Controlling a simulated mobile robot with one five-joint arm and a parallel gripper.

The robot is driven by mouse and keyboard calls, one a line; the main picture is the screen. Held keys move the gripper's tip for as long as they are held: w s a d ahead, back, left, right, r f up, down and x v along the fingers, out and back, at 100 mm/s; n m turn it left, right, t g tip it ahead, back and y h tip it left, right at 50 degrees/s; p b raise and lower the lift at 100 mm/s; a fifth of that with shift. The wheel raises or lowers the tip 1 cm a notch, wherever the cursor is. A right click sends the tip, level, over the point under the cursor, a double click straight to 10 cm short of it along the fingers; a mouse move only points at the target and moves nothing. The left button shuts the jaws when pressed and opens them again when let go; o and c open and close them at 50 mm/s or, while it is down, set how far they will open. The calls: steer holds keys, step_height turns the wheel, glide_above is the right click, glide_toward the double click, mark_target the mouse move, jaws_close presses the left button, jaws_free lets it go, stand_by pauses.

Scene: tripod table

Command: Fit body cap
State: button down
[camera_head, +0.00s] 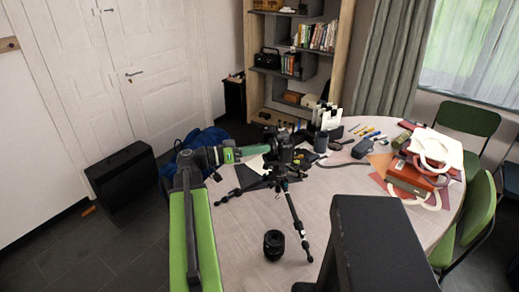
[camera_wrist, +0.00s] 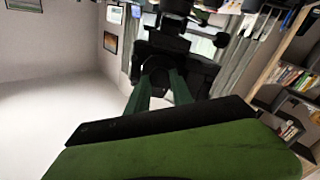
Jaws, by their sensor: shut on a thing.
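A black camera (camera_head: 284,149) stands on a small black tripod (camera_head: 291,208) on the table. It also shows upside down in the wrist view (camera_wrist: 195,70). My gripper (camera_head: 266,149) reaches in from the left, close against the camera's side. In the wrist view its two green fingers (camera_wrist: 160,76) are shut on a dark round piece, which looks like the body cap (camera_wrist: 155,79), right at the camera's front. Dark on dark, I cannot tell whether the cap touches the mount. A black lens (camera_head: 274,244) stands upright on the table near the tripod's front leg.
A dark box-shaped block (camera_head: 375,240) fills the lower right. Bare tabletop lies left of the lens.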

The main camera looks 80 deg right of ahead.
steer(key=shift+m, duration=1.2)
steer(key=shift+s+m, duration=0.1)
steer(key=shift+m, duration=1.4)
steer(key=c, duration=0.9)
jaws_free()
steer(key=shift+m, duration=0.3)
steer(key=shift+o, duration=0.2)
steer(key=v, duration=0.7)
